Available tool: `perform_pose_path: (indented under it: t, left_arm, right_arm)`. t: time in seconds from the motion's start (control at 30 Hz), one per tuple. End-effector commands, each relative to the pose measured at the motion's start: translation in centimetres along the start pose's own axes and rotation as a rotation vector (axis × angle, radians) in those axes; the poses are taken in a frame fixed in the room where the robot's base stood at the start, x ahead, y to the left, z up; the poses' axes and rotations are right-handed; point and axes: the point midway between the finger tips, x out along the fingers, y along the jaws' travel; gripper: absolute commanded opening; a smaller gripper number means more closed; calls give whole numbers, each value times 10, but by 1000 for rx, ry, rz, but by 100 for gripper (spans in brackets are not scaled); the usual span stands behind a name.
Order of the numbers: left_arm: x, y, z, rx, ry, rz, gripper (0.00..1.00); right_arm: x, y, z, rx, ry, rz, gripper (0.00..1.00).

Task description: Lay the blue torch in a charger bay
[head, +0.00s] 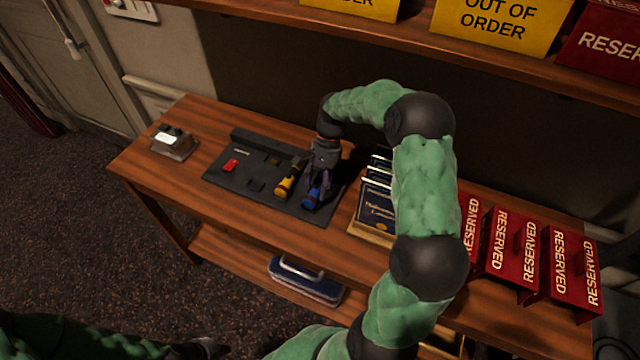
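The blue torch (311,195) is at the right end of a dark charger tray (228,182), beside a yellow torch (285,184). My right gripper (318,192) points down over the blue torch, with its fingers close around it. I cannot tell whether they are shut on it, or whether the torch rests on the tray or is held just above it. The gripper hides the torch's far end. My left gripper (206,348) is low at the bottom edge, partly cut off and away from the desk; its fingers are unclear.
A small red item (231,165) lies on the tray. A grey box (174,143) stands at the desk's left end. Books (372,212) and red reserved signs (515,245) stand to the right, partly behind my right arm. A shelf (480,62) overhangs the back.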

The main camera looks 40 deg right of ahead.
Motion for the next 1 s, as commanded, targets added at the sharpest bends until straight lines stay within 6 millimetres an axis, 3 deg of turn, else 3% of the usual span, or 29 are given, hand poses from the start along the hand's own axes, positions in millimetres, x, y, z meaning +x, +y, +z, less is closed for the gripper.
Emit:
perform_pose_path:
  t: [0.37,0.8,1.0]
  left_arm:
    - [0,0,0,0,0,0,0]
    - [-20,7,1,0,0,0,0]
    - [-22,8,1,0,0,0,0]
  right_arm:
    - [-3,0,1,0,1,-1,69]
    - [-66,0,1,1,2,-2,69]
    - [-77,0,1,1,0,0,69]
